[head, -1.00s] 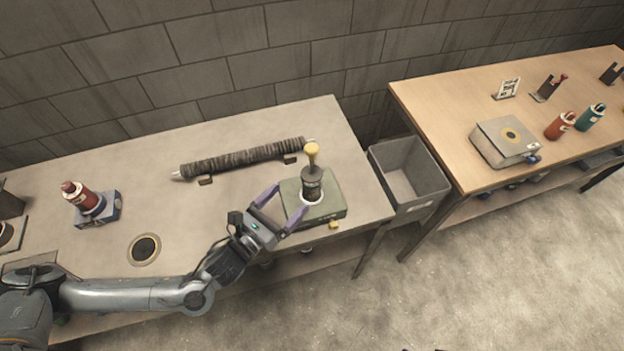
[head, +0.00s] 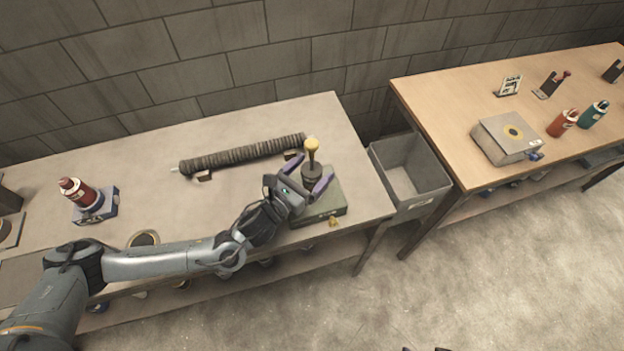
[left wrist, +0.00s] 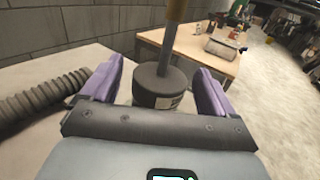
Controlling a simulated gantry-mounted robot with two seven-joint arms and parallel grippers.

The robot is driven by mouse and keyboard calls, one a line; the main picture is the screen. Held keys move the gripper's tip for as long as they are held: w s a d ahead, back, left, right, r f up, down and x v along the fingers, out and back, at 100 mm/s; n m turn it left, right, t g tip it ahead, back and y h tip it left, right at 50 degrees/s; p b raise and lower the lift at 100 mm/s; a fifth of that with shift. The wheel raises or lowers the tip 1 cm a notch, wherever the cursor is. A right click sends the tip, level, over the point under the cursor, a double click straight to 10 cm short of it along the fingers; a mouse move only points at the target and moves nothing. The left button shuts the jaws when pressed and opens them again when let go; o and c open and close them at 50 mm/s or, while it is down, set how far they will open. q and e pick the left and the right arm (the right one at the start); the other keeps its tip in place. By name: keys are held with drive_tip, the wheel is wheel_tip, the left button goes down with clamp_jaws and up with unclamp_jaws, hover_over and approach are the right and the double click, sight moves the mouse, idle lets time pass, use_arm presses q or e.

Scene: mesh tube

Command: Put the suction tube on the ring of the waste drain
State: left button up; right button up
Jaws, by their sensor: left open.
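The ribbed dark tube (head: 243,153), which I take for the suction tube, lies across short supports at the back of the grey table; it also shows at the left of the left wrist view (left wrist: 38,98). The round drain (head: 144,238) with a pale ring is set in the table near its front, partly hidden by my left arm. My left gripper (head: 307,174) is open, its purple fingers on either side of a black canister with a yellow-topped rod (head: 312,158). In the left wrist view the canister (left wrist: 160,88) stands between the fingers; contact is unclear.
The canister stands on a green box (head: 325,208) near the table's right end. A red bottle (head: 78,192) on a blue-grey stand is at the left. A grey bin (head: 410,170) stands between this table and a wooden table (head: 440,105) with bottles.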

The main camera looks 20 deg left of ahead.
use_arm(q)
drive_tip(key=shift+w+d, duration=0.1)
drive_tip(key=shift+w, duration=0.15)
drive_tip(key=c, duration=1.3)
drive_tip(key=shift+r, duration=0.1)
